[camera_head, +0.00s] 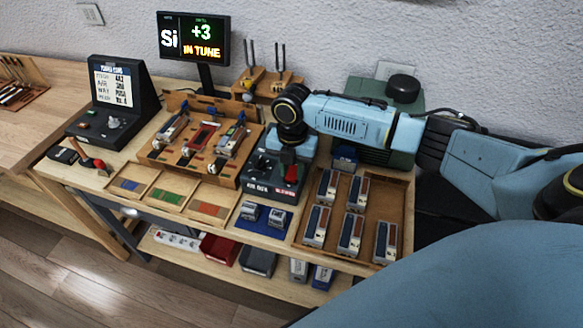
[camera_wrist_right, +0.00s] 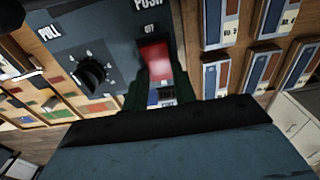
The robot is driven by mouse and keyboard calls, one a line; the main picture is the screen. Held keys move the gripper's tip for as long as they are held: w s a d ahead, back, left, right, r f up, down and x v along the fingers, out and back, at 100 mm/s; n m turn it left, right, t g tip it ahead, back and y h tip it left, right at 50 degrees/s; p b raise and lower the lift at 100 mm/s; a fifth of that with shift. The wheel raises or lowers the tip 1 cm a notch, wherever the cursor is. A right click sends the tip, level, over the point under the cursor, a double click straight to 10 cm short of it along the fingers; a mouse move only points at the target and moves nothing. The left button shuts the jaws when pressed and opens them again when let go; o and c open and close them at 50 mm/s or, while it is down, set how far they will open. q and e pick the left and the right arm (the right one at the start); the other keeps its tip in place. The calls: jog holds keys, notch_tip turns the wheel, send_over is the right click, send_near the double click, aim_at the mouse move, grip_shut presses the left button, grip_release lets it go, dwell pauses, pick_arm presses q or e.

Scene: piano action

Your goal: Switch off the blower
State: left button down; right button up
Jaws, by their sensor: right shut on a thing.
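The dark control box (camera_head: 262,178), with printing on its front, stands on the bench. Its red switch (camera_head: 291,173) also shows in the right wrist view (camera_wrist_right: 157,62), beside a black round knob (camera_wrist_right: 92,75) and the printed words PULL and PUSH. My right gripper (camera_head: 289,160) reaches down over the box from the right. In the right wrist view its dark fingers (camera_wrist_right: 158,88) stand on either side of the red switch and are closed on it. The gripper body hides the near part of the box. My left gripper is not in view.
A wooden tray (camera_head: 338,251) of several labelled blocks lies right of the box. A wooden rack (camera_head: 165,158) with several mechanisms stands to its left. A green machine (camera_head: 375,92) with a black round top stands behind my arm. A tuner screen (camera_head: 194,38) reads IN TUNE.

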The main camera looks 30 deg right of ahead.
jog(key=shift+w+d+g+y, duration=0.15)
jog(key=shift+d+g+y, duration=0.05)
jog(key=shift+g+y, duration=0.35)
jog(key=shift+d+r+g+y, duration=0.1)
jog(key=shift+g+y, duration=0.25)
jog(key=shift+y, duration=0.1)
jog(key=o, duration=1)
jog(key=v, duration=1.3)
jog(key=shift+r, duration=0.2)
jog(key=shift+f, duration=0.1)
